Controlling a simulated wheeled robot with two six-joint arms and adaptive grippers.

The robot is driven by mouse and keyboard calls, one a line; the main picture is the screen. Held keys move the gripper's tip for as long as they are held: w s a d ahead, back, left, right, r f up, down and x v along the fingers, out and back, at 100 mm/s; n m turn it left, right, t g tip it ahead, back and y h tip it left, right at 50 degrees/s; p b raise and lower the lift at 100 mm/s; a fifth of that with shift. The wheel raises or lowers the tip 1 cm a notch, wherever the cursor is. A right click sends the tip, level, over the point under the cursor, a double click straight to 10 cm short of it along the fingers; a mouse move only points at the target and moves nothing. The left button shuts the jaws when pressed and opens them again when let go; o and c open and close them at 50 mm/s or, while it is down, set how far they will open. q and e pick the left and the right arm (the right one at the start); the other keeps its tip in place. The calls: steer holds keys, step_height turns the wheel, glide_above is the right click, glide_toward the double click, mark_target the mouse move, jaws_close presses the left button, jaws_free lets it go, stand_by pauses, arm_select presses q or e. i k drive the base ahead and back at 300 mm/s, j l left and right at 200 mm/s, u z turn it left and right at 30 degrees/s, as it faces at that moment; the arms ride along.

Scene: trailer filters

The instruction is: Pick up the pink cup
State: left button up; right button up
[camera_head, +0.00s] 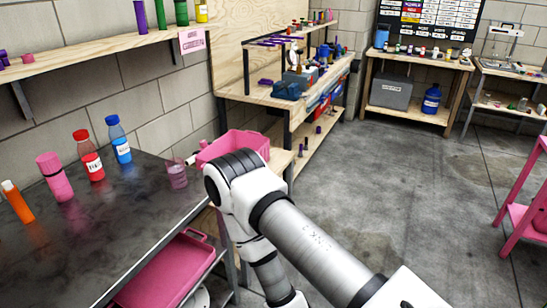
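A small see-through pinkish cup (177,174) stands upright near the right end of the dark tabletop (120,225). A solid pink cylinder with a dark band (55,178), like a bottle or tumbler, stands farther left on the same table. Nothing holds either of them. One of my arms comes in from the lower right, bends just right of the cup, and its lower part runs down beside the table's right edge. Its gripper is not visible. My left gripper is not in view either.
A red-capped bottle (89,158), a blue-capped bottle (118,140) and an orange bottle (17,202) stand on the table. A pink bin (236,141) is behind my arm's bend. A pink tray (170,272) lies on the shelf below. Open concrete floor (400,190) lies right.

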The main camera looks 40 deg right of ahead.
mark_target(176, 170)
steer(key=z, duration=0.65)
steer(key=i+l+u, duration=0.15)
steer(key=u, duration=0.35)
steer(key=i+l+u, duration=0.1)
steer(key=l+u, duration=0.35)
steer(key=i+l+u, duration=0.1)
steer(key=u, duration=0.4)
steer(key=l, duration=0.1)
